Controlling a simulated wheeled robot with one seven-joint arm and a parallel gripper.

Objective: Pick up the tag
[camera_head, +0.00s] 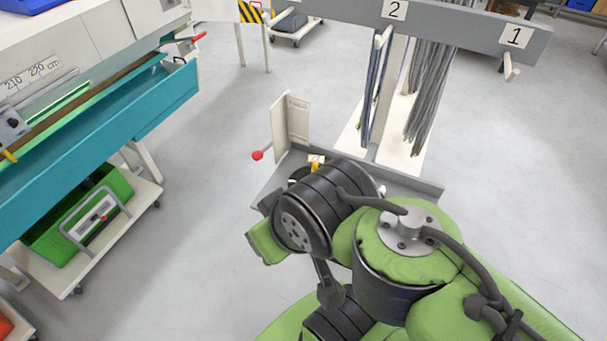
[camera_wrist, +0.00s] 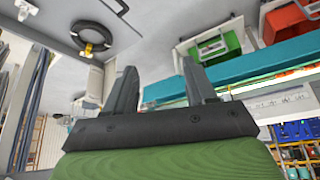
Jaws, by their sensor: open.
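No tag can be made out for certain. A small yellow and white piece (camera_head: 316,160) shows just above my arm in the head view, by the foot of an upright cream plate; I cannot tell whether it is the tag. My gripper (camera_wrist: 158,68) shows in the wrist view with its two grey fingers apart and nothing between them. In the head view my wrist and arm hide the gripper and part of the grey tray (camera_head: 412,180) behind them.
Grey cables (camera_head: 432,95) hang from a numbered rail (camera_head: 455,27). A teal bench (camera_head: 110,130) stands left above a green crate (camera_head: 82,215). A black ring (camera_wrist: 92,37) shows in the wrist view.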

